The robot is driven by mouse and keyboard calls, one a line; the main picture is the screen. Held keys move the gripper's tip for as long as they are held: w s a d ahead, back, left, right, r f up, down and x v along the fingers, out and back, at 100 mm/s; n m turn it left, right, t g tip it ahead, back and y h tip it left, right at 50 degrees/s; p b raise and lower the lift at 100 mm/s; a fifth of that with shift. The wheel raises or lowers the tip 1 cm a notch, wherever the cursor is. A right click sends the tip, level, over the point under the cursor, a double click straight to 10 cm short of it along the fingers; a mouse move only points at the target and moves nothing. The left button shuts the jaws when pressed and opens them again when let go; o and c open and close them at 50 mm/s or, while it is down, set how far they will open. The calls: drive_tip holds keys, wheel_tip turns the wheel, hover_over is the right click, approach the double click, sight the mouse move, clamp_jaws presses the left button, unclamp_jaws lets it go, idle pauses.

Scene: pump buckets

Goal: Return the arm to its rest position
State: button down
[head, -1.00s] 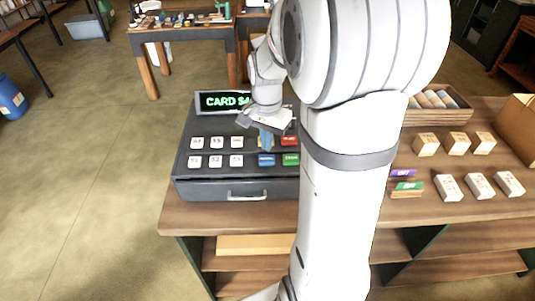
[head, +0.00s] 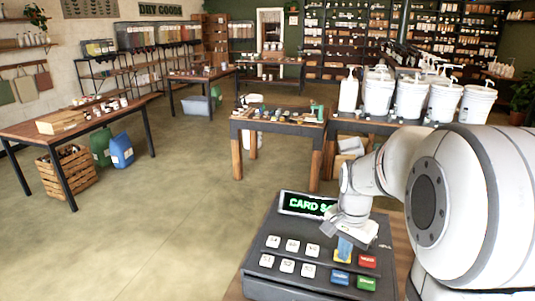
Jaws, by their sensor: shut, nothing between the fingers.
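My arm stands at the right in the head view, its large white joint close to the camera. My gripper (head: 345,243) is at the end of the arm, over the cash register (head: 262,262), just above its keys. It points downward and its fingers are together, with nothing seen between them. The register has a lit green display reading "CARD" (head: 306,204), partly covered by my wrist. Some coloured keys by the fingertips are partly hidden.
Beyond the register stands a dark table (head: 262,122) with small items. Several white pump buckets (head: 411,98) stand on a counter behind my arm. At the left are a wooden table (head: 45,131), a crate (head: 66,172) and a blue jug (head: 121,151). Open floor (head: 170,215) lies between.

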drive_tip(key=s+a+r+n+t+b, duration=0.1)
drive_tip(key=s+a+n, duration=0.3)
drive_tip(key=s, duration=0.3)
drive_tip(key=s+a+r+n+t+b, duration=0.1)
drive_tip(key=s+a+r+n+t, duration=0.1)
drive_tip(key=s+a+n, duration=0.2)
drive_tip(key=s+n, duration=0.2)
drive_tip(key=s, duration=0.1)
drive_tip(key=shift+s+a, duration=0.2)
drive_tip(key=shift+s, duration=0.2)
